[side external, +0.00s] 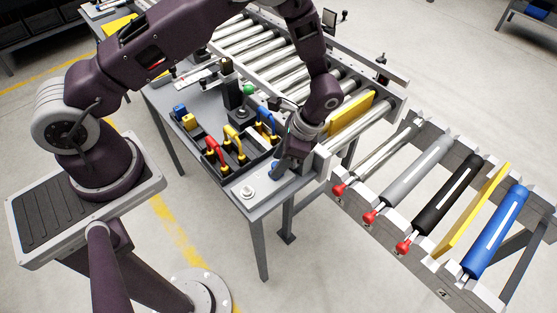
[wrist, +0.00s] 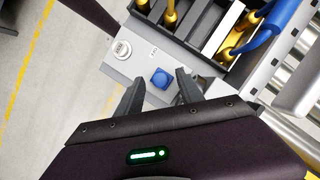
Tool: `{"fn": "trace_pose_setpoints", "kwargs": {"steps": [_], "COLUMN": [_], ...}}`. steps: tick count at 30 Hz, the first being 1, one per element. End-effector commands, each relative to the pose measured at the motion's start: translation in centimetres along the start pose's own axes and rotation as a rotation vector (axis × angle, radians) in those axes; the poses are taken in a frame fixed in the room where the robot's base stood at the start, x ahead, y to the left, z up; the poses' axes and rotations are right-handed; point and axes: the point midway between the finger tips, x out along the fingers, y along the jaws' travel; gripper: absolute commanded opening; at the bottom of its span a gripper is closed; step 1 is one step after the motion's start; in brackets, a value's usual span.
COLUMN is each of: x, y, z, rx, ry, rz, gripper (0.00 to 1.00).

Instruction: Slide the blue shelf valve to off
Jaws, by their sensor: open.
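A small blue block-shaped knob (wrist: 161,79), which I take to be the blue shelf valve, sits on the grey panel of the bench in the wrist view. Small dark marking lies beside it on the panel, too small to read. My gripper (wrist: 157,86) is open, with one finger to the left of the knob and one to the right. I see no clear contact, and the height gap is hard to judge. In the side external view my gripper (side external: 279,171) is low over the bench's front right corner, mostly hiding the knob.
A white round button (side external: 247,191) is left of the gripper. A black tray (side external: 226,171) with red, yellow and blue handled pieces is just behind. A roller conveyor (side external: 270,50) borders the bench. A rack of coloured rollers (side external: 446,195) stands at right.

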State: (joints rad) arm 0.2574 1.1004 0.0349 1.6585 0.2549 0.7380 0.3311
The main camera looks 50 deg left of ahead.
Motion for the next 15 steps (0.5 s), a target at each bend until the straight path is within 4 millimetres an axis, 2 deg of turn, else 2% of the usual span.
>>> {"fn": "trace_pose_setpoints", "kwargs": {"steps": [9,15], "x": [0.58,0.56], "y": [-0.03,-0.03], "z": [0.01,0.02], "rx": [-0.001,-0.001], "ry": [0.001,0.001], "rz": [0.000,0.000], "gripper": [0.42,0.03]}}
